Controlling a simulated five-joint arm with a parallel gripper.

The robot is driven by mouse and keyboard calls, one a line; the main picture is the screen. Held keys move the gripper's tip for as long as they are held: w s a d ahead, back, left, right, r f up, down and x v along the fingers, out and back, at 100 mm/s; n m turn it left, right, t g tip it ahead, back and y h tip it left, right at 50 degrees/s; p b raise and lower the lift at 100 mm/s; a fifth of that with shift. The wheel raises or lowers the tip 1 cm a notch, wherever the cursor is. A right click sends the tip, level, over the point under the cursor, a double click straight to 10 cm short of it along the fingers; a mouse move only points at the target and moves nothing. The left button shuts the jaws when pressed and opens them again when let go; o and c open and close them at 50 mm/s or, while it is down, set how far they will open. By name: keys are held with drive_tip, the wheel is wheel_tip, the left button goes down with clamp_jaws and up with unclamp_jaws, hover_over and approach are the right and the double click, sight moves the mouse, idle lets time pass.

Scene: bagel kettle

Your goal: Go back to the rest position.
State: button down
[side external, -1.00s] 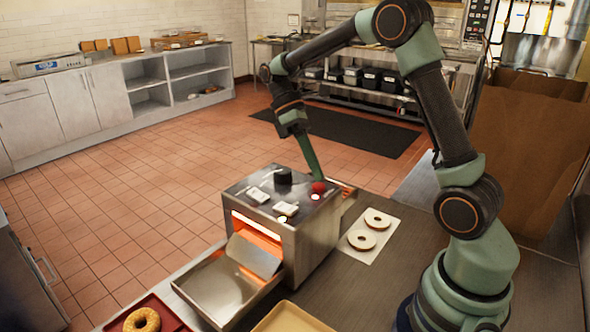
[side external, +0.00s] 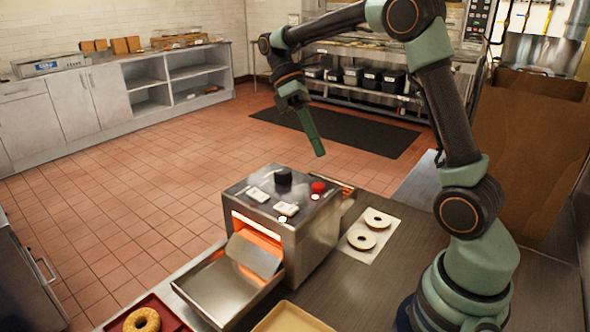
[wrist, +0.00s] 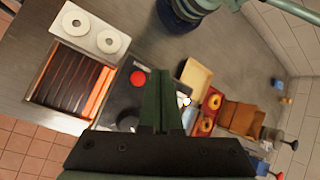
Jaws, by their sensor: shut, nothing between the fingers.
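My gripper (side external: 318,152) hangs above and behind the steel toaster (side external: 318,235) in the side view, clear of it. Its green fingers are shut together with nothing between them, as the wrist view also shows (wrist: 163,75). The toaster's top carries a red button (side external: 318,187), a black knob (side external: 284,176) and white switches. Its heating slot glows orange, and the slot and the red button (wrist: 138,78) show in the wrist view too.
Two pale bagel rings lie on a white board (side external: 357,254) right of the toaster. A golden bagel (side external: 141,321) sits on a red tray (side external: 172,319) at front left. A tan tray (side external: 290,318) lies at the front. A brown paper bag (side external: 525,150) stands at right.

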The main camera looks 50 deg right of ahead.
drive_tip(key=s+a+m+t+h, duration=0.1)
drive_tip(key=s+a+m+t, duration=0.3)
drive_tip(key=t, duration=0.8)
drive_tip(key=shift+s+a+f+m+t, duration=0.2)
drive_tip(key=shift+a+m+t, duration=0.35)
drive_tip(key=shift+a, duration=0.7)
